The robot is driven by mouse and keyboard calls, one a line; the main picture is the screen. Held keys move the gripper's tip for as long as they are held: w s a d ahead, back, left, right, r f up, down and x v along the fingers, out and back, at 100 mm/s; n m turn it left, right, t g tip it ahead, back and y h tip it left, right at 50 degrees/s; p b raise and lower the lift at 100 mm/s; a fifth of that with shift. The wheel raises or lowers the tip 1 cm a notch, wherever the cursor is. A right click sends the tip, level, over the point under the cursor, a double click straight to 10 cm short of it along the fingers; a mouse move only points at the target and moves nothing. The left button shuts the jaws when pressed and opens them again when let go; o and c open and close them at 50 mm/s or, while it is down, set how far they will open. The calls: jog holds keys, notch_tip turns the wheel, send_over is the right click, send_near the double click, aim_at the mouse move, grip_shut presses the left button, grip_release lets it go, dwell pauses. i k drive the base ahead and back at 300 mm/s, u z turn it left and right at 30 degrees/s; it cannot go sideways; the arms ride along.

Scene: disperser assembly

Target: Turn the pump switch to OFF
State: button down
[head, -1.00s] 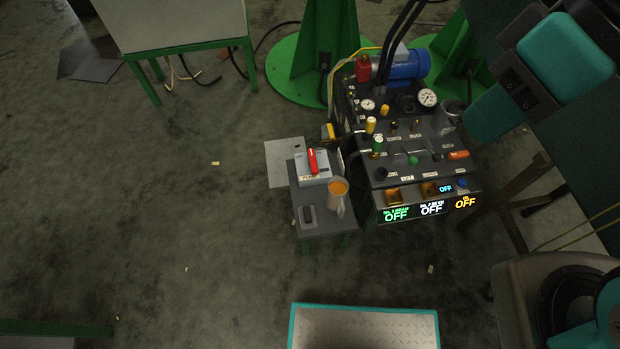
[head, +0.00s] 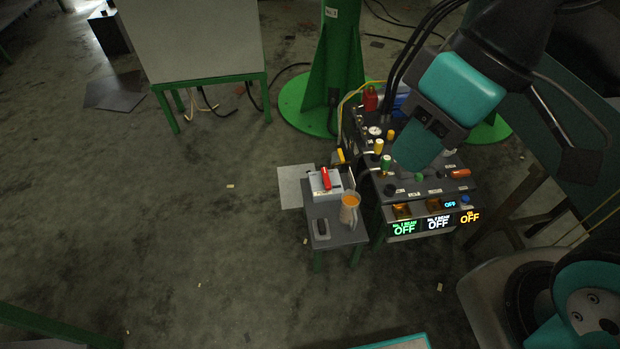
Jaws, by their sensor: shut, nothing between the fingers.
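A machine console (head: 430,190) stands right of centre, with several knobs and levers on top. A grey box with a red lever (head: 326,178) stands on a small table left of the console. No pump label is readable, so I cannot tell which control is the pump switch. My gripper (head: 411,160), teal and black, is shut and empty over the console, hiding part of its top.
The small table (head: 345,237) also holds an orange-filled jug (head: 349,208) and a dark handheld object (head: 322,229). Open floor (head: 170,240) lies at left.

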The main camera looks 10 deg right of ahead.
aim_at(327, 181)
jog(key=i, duration=0.95)
